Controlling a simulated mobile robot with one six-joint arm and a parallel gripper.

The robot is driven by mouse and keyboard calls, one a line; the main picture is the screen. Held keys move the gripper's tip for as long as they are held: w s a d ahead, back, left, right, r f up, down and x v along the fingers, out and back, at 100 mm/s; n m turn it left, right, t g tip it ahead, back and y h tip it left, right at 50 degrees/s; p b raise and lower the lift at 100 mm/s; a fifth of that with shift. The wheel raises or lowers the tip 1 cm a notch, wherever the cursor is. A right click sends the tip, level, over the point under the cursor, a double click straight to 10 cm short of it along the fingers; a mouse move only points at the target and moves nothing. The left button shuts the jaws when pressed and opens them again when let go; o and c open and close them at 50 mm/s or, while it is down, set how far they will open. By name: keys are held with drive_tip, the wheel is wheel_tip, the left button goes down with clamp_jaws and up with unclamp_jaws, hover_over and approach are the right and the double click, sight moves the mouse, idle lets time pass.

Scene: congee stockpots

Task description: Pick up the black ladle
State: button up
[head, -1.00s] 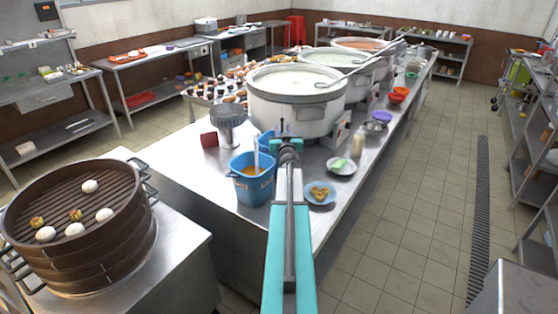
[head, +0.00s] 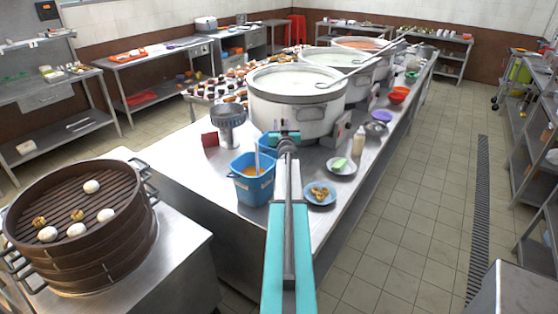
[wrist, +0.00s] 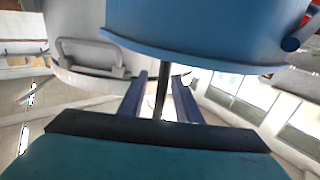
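A thin dark rod (wrist: 161,98), which looks like the handle of the black ladle, shows between my gripper's two fingers in the wrist view. It runs up to the edge of a blue bucket (wrist: 200,28), and its far end is hidden. My gripper (wrist: 158,92) is open, with a gap on each side of the rod. In the head view my gripper (head: 285,138) is in front of the nearest white stockpot (head: 297,92), beside the blue buckets, and my arm hides its fingertips. I cannot make out the ladle in the head view.
A front blue bucket (head: 252,182) holds orange liquid and a pale handle. A steel canister (head: 229,125), a blue plate of food (head: 319,192), a white plate (head: 341,166) and a bottle (head: 358,142) stand close by. A steamer (head: 80,235) stands left. The right aisle (head: 420,190) is clear.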

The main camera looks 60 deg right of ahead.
idle(0.4)
clamp_jaws()
drive_tip(key=shift+r, duration=0.1)
wheel_tip(320, 180, up, 10)
drive_tip(key=p, duration=0.5)
idle(0.3)
idle(0.6)
